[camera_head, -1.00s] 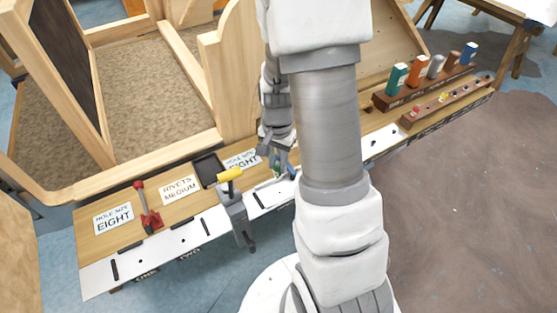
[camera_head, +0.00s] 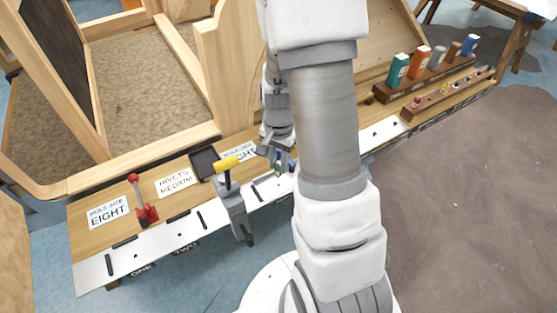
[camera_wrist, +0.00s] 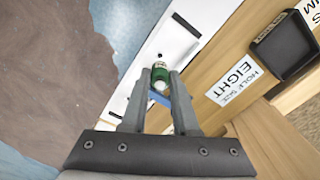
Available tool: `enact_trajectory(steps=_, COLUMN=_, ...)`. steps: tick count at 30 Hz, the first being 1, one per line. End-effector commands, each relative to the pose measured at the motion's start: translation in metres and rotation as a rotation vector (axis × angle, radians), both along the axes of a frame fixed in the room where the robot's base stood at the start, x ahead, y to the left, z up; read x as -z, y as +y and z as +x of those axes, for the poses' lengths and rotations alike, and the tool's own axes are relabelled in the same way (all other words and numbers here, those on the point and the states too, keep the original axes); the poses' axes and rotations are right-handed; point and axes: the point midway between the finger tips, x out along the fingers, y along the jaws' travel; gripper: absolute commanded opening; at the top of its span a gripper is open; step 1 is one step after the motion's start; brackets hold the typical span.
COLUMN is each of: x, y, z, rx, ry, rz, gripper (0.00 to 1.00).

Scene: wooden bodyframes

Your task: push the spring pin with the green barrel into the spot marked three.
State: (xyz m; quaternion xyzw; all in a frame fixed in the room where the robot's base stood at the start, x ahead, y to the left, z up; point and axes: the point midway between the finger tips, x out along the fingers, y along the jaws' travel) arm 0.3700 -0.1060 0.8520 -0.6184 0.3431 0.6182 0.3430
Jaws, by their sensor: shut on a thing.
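My gripper (camera_head: 273,152) is low over the front strip of the bench, partly hidden by my arm in the head view. It is shut on the spring pin with the green barrel (camera_wrist: 160,76), whose metal end shows between the fingertips (camera_wrist: 158,84) in the wrist view. In the head view the green barrel (camera_head: 279,168) is small, close above the white strip (camera_head: 192,226). Whether its tip is in a hole cannot be seen. The front edge reads ONE and TWO; the mark three is not legible.
A blue piece (camera_wrist: 160,98) shows close by the fingers. A grey clamp with a yellow handle (camera_head: 229,185) stands just left of my gripper. A red-handled tool (camera_head: 145,203) and a black tray (camera_head: 205,163) are further left.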

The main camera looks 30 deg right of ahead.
Motion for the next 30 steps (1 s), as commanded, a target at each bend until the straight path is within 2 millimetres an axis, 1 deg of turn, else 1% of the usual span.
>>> enact_trajectory(steps=1, x=0.01, y=0.0, z=0.0, rx=0.0, ry=0.001, rz=0.001, gripper=0.0)
enact_trajectory(steps=3, x=0.015, y=0.0, z=0.0, rx=0.0, ry=0.001, rz=0.001, gripper=0.0)
enact_trajectory(steps=8, x=0.023, y=0.0, z=0.0, rx=0.0, ry=0.001, rz=0.001, gripper=0.0)
enact_trajectory(steps=30, x=0.023, y=0.0, z=0.0, rx=0.0, ry=0.0, rz=0.0, gripper=0.0)
